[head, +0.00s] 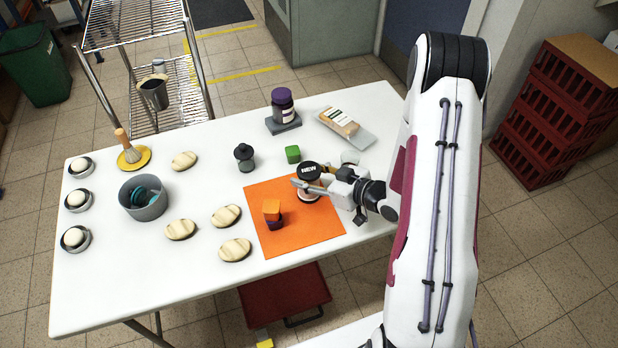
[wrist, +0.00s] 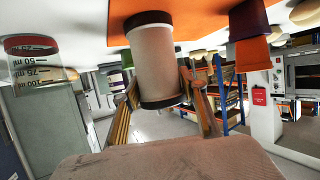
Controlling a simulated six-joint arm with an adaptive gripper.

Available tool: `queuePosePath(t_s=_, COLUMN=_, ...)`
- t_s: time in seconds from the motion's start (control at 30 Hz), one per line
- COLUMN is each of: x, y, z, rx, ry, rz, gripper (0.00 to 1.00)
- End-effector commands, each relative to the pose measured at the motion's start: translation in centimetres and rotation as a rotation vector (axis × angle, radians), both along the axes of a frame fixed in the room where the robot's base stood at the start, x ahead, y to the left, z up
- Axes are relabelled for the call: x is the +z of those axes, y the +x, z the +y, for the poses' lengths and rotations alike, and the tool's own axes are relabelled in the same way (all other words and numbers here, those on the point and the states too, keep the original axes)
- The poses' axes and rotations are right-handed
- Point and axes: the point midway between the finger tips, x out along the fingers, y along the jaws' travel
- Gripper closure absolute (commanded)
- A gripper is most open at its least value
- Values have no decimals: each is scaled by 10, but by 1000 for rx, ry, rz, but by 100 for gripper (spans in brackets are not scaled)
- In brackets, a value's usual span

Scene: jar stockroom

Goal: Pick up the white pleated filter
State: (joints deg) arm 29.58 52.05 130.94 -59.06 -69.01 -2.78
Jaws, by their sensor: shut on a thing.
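The white pleated filter (head: 310,194) is an upright pale cylinder with black end caps, the top one marked "NEW". It is at the upper right part of the orange mat (head: 290,243). It also shows in the wrist view (wrist: 158,62), where its body looks pale beige and the pleats are not clear. My gripper (head: 306,187) reaches in from the right and is shut on the filter, one finger on each side. In the wrist view the fingers (wrist: 165,100) flank it. I cannot tell whether its base touches the mat.
An orange-and-purple stack (head: 272,211) stands on the mat, left of the filter. A green block (head: 293,154) and a clear beaker (wrist: 38,68) are close by. A purple-lidded jar (head: 283,104) stands farther back. Several beige oval pieces (head: 226,216) lie left of the mat.

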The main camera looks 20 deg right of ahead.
Motion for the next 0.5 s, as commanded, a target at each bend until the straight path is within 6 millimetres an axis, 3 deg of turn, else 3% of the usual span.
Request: queuePosePath(t_s=0.5, x=27, y=0, z=0, rx=0, ry=-2, rz=-2, gripper=83)
